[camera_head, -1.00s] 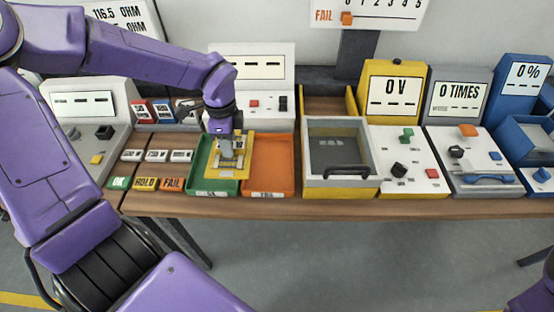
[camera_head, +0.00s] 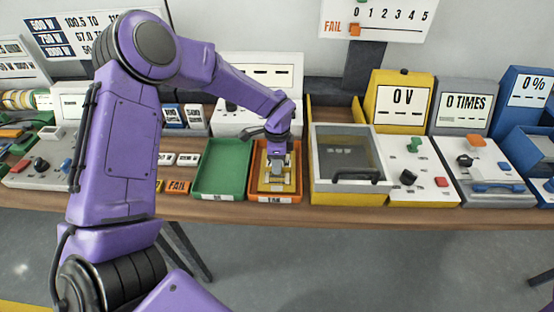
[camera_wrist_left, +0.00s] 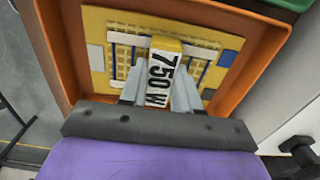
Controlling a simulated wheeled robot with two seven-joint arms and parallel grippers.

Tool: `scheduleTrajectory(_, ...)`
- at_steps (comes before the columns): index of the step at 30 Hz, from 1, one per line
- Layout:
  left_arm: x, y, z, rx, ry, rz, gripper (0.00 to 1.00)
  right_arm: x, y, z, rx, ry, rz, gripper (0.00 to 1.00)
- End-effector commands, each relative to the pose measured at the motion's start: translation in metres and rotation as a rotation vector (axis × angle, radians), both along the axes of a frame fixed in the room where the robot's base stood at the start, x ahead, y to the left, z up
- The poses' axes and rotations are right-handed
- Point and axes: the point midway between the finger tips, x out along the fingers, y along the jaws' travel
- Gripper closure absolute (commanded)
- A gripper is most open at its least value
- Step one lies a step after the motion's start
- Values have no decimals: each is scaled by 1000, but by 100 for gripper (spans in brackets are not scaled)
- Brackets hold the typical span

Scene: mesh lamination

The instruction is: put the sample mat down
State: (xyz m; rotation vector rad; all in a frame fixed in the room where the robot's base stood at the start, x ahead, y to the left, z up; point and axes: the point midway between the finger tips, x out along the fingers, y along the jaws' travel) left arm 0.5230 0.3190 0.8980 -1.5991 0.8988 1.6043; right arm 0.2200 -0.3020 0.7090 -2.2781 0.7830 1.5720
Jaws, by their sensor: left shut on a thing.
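The sample mat (camera_wrist_left: 120,25) is a yellow plate with a mesh grid, blue and white strips and a raised tab reading "750 W" (camera_wrist_left: 161,78). It also shows in the head view (camera_head: 264,182), inside the outline of the orange tray (camera_head: 298,181). My left gripper (camera_head: 277,166) points down over this tray. In the left wrist view its two grey fingers (camera_wrist_left: 160,85) are shut on the mat's tab. The orange tray walls (camera_wrist_left: 268,45) surround the mat; I cannot tell whether it touches the floor. My right gripper is out of view.
An empty green tray (camera_head: 222,168) sits directly left of the orange one. A yellow and grey box with a clear lid (camera_head: 347,152) stands close on the right. The table's front edge (camera_head: 380,214) runs just before the trays.

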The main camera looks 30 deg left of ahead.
Motion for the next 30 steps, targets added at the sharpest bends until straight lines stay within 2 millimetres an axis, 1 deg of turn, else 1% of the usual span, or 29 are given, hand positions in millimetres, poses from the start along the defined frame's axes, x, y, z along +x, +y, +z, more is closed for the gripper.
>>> scheduleTrajectory(6, 0, 0, -1, 0, -1, 1, 100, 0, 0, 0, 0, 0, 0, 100)
scheduleTrajectory(11, 0, 0, -6, 0, -1, 1, 100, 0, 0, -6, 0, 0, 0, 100)
scheduleTrajectory(12, 0, 0, -5, 0, -1, 1, 62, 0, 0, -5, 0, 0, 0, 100)
scheduleTrajectory(14, 0, 0, -4, 1, -1, 1, 43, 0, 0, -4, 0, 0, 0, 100)
scheduleTrajectory(22, 0, 0, -3, 1, -1, 1, 43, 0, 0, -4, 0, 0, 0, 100)
scheduleTrajectory(25, 0, 0, 4, 1, -2, 1, 43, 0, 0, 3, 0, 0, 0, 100)
scheduleTrajectory(26, 1, 0, 6, 0, -4, 1, 43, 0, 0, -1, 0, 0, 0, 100)
scheduleTrajectory(29, 2, 0, 27, -1, -8, 2, 43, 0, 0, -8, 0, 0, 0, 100)
scheduleTrajectory(30, 2, 0, 38, -1, -9, 1, 43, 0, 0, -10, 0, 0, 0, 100)
